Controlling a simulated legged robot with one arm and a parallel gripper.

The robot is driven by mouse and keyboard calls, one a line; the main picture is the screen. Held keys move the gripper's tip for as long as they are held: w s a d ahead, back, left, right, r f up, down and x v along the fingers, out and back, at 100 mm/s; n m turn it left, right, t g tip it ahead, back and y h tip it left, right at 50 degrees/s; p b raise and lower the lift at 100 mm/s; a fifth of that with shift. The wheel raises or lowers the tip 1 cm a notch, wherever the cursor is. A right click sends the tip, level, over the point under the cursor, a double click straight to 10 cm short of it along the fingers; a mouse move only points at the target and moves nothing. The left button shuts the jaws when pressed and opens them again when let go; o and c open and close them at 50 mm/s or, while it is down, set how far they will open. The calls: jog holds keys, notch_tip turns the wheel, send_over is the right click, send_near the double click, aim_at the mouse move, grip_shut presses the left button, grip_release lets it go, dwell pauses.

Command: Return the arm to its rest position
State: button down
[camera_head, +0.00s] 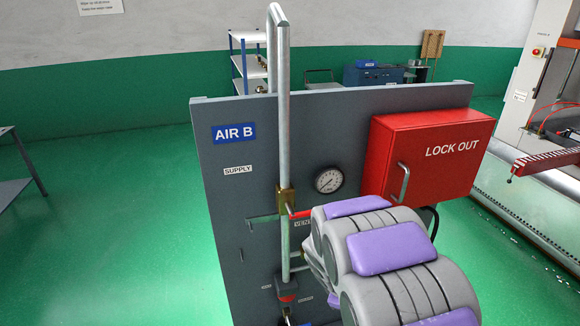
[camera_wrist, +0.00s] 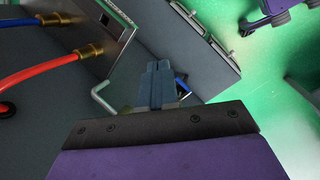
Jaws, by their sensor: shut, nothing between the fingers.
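My arm, grey with purple pads, reaches forward in the head view at the lower right, in front of the grey AIR B panel (camera_head: 240,205). It covers part of the panel's lower right. My gripper (camera_wrist: 160,68) shows in the wrist view with its two dark fingers together and nothing between them. The head view does not show the fingers clearly, as the arm hides them. In the wrist view, the fingertips are near a small blue and dark part (camera_wrist: 181,82); I cannot tell whether they touch it.
The panel carries a vertical pipe (camera_head: 283,130), a gauge (camera_head: 328,180) and a red LOCK OUT box (camera_head: 425,150) with a handle. Green floor (camera_head: 110,235) lies open left of the panel.

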jog(key=s+d+r+m+g+y+b, duration=0.1)
jog(key=s+r+m+b, duration=0.2)
jog(key=s, duration=0.5)
jog(key=s+d+r+m+g+b, duration=0.1)
jog(key=s+r+m, duration=0.2)
jog(key=s+m, duration=0.35)
jog(key=s+a+r+m+g+y+b, duration=0.1)
jog(key=s+a+m+y+b, duration=0.1)
jog(key=s, duration=1.5)
jog(key=shift+a+m+g+y+b, duration=0.35)
jog(key=shift+a+m+b, duration=0.3)
jog(key=shift+a+b, duration=0.3)
